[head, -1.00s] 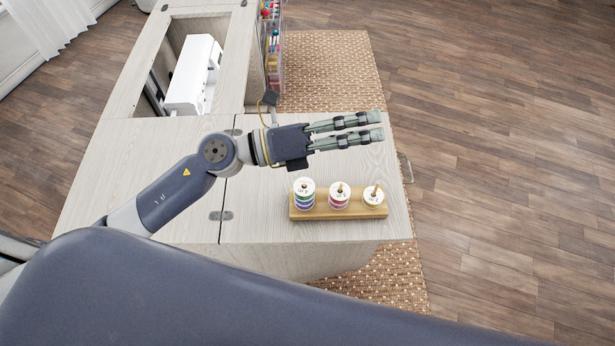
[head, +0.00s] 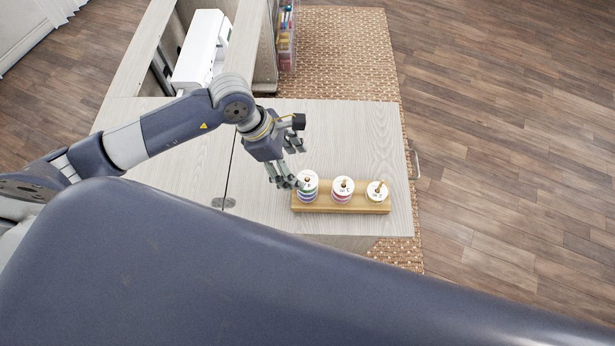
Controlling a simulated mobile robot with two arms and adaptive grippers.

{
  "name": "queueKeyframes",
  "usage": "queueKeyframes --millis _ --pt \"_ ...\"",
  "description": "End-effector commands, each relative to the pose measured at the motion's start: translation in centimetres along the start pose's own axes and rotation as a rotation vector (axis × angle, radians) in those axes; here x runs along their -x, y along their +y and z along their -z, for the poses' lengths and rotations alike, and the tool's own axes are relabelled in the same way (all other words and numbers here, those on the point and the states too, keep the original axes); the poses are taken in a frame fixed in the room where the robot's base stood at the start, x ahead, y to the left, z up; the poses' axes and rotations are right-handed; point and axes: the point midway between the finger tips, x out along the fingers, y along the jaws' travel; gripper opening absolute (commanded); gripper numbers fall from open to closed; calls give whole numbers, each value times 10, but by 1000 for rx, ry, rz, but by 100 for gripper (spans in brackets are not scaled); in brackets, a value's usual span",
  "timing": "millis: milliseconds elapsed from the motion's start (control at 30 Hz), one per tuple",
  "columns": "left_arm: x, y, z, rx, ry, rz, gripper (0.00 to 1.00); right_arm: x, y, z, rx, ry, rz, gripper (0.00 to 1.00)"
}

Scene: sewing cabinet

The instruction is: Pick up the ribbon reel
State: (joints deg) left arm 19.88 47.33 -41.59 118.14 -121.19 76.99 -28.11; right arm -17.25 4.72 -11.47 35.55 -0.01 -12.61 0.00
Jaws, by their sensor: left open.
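Three stacks of ribbon reels stand on pegs in a wooden holder (head: 325,207) near the front of the cabinet top. The left stack (head: 308,187) shows white, green and purple bands, the middle stack (head: 342,189) shows red and pink, and the right, lower one (head: 377,192) looks yellowish. I cannot tell which reel the task means. My left gripper (head: 291,166) is open and empty. It points down and to the right, with its fingertips just left of and behind the left stack. Contact cannot be made out. My right gripper is not in view.
The pale wood cabinet top (head: 350,135) is clear behind the holder. A white sewing machine (head: 200,48) sits in the opening at the back left. A clear rack of coloured supplies (head: 286,38) stands behind the cabinet top, near a woven rug (head: 345,55).

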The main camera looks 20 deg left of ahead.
Motion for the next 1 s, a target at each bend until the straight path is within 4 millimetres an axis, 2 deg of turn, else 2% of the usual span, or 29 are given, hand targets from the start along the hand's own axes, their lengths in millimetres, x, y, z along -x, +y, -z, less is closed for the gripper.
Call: queueKeyframes --millis 167,400,600,867,933,1000 --pt "-12 -2 -2 0 -1 3 68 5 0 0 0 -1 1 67" --pt "-38 -8 -12 1 -2 6 68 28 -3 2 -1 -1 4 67" --pt "-60 -6 -9 1 -1 3 68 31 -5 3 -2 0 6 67" --pt "-64 -6 -9 -1 -1 1 68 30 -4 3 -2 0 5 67" --pt "-64 -6 -9 -1 -1 1 56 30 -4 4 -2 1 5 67" --pt "-64 -6 -9 0 -1 1 40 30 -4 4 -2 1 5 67"
